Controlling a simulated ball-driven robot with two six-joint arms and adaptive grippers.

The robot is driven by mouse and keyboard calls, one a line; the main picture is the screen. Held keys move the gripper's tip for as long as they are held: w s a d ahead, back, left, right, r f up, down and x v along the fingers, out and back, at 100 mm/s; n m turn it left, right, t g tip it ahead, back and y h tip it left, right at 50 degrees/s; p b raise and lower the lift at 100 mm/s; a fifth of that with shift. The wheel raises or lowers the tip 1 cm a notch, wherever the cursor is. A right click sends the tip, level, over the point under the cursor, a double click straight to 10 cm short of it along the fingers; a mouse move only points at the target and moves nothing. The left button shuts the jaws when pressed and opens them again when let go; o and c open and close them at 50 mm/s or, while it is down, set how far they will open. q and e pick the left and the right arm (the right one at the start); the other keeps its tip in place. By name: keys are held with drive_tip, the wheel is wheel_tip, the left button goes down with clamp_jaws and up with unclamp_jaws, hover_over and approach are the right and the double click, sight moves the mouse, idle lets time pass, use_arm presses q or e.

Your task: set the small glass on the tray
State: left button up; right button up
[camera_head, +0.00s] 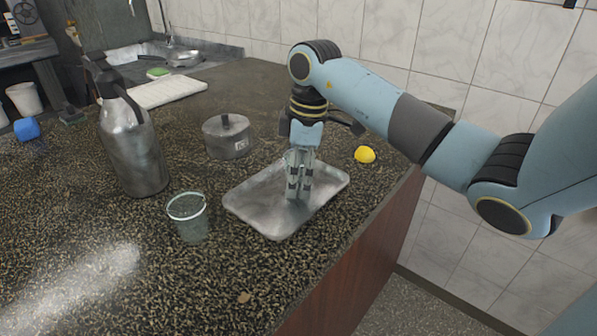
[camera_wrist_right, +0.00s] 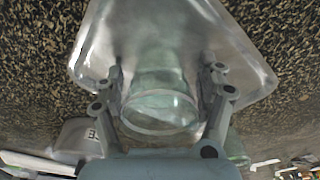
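The small glass (camera_wrist_right: 160,100) is clear and greenish. In the right wrist view it stands between the two fingers of my right gripper (camera_wrist_right: 163,85), with its rim close against both pads. In the head view my right gripper (camera_head: 299,186) points down over the metal tray (camera_head: 258,217), and its fingers largely hide the glass. The tray also shows behind the glass in the right wrist view (camera_wrist_right: 105,45). I cannot tell for sure whether the glass base touches the tray. My left gripper is not in view.
A larger clear glass (camera_head: 188,219) stands left of the tray. A metal jug (camera_head: 133,150) and a lidded pot (camera_head: 227,138) stand behind it. A lemon (camera_head: 365,155) lies right of the tray, near the counter's right edge. The front left counter is clear.

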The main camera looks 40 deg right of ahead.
wheel_tip(320, 180, up, 12)
drive_tip(key=s+d, duration=0.1)
drive_tip(key=shift+r, duration=0.15)
idle(0.4)
idle(0.4)
